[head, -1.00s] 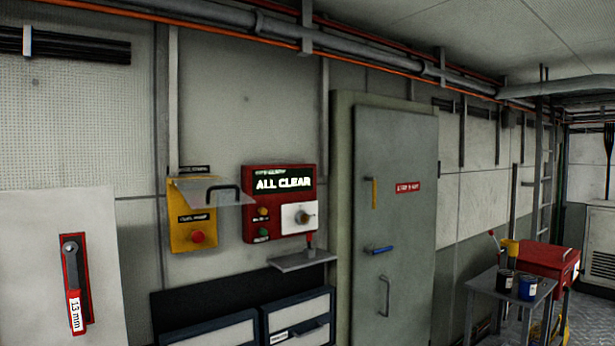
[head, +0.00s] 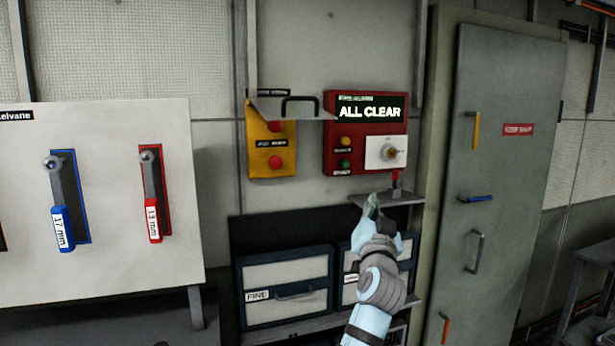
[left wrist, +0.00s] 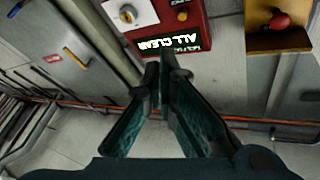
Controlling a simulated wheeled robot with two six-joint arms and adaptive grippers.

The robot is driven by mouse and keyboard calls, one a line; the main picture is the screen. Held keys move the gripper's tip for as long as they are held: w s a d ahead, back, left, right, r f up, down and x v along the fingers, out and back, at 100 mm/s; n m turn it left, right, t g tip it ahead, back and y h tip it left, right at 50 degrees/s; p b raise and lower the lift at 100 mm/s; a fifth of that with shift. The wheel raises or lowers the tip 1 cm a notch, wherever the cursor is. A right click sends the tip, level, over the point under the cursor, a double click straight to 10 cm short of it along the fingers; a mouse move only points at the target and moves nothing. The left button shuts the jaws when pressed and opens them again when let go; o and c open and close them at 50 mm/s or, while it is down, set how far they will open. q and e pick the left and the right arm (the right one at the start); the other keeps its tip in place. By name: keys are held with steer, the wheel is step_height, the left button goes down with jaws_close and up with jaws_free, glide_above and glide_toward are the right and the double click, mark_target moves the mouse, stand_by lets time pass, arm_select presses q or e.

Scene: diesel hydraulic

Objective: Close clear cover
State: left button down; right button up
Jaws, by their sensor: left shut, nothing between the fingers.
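The clear cover (head: 268,108) is a see-through flap with a black handle (head: 300,103). It is raised and sticks out from the top of a yellow box (head: 271,160) with red buttons on the wall. My left gripper (head: 369,203) is below and to the right of the cover, apart from it, in front of the small shelf. It is shut and empty. In the left wrist view the gripper's fingers (left wrist: 163,60) point toward the red panel, with the yellow box (left wrist: 270,38) at the upper right. My right gripper is not in view.
A red ALL CLEAR panel (head: 366,158) with a knob is right of the yellow box. A small shelf (head: 388,198) juts out below it. Drawers (head: 286,274) are lower down. A tool board (head: 100,270) stands left and a grey door (head: 505,250) right.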

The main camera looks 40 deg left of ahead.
mark_target(288, 99)
arm_select(q)
steer(key=s+a+r+n+g+y+b, duration=0.1)
steer(key=s+a+r+n+g+y, duration=0.1)
steer(key=s+r+n+y, duration=0.55)
steer(key=s+a+r+n+g+y, duration=0.1)
steer(key=s+r+n+g+y, duration=0.15)
steer(key=s+r, duration=0.9)
steer(key=w+a+r+p, duration=0.4)
steer(key=w+a+r, duration=0.2)
steer(key=w+r, duration=0.3)
steer(key=f, duration=0.3)
steer(key=shift+s+a+f+t+b, duration=0.25)
steer(key=shift+s+a+t+b, duration=0.05)
steer(key=shift+s+t+b, duration=0.05)
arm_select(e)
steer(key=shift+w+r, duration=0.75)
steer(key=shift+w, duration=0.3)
arm_select(q)
steer(key=shift+s, duration=0.1)
